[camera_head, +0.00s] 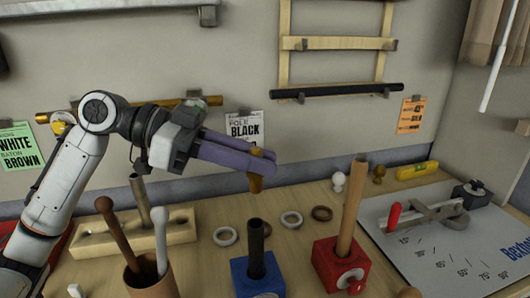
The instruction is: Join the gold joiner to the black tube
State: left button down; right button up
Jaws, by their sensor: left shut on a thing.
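My left gripper (262,157), with purple fingers, reaches in from the left and is shut on the gold joiner (256,181). The joiner hangs roughly upright between the fingertips, its lower part showing below them. The black tube (256,238) stands upright in a blue block holder (244,281) on the table. The joiner is above the tube in the picture, with a gap between them. My right gripper is not in view.
A red block holder (325,266) with a tan tube (351,210) stands just right of the blue one. A brown cup (150,284) with two sticks is at the left. White and brown rings (291,219) lie behind. A grey board (440,240) fills the right.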

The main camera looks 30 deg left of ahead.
aim_at(255, 192)
pick_arm(q)
jog(key=shift+s, duration=0.15)
jog(key=shift+f+b, duration=2.55)
jog(key=shift+f, duration=0.3)
jog(key=shift+f+b, duration=1.45)
jog(key=shift+f, duration=0.15)
jog(key=shift+d+f+b, duration=0.1)
jog(key=shift+f+b, duration=0.2)
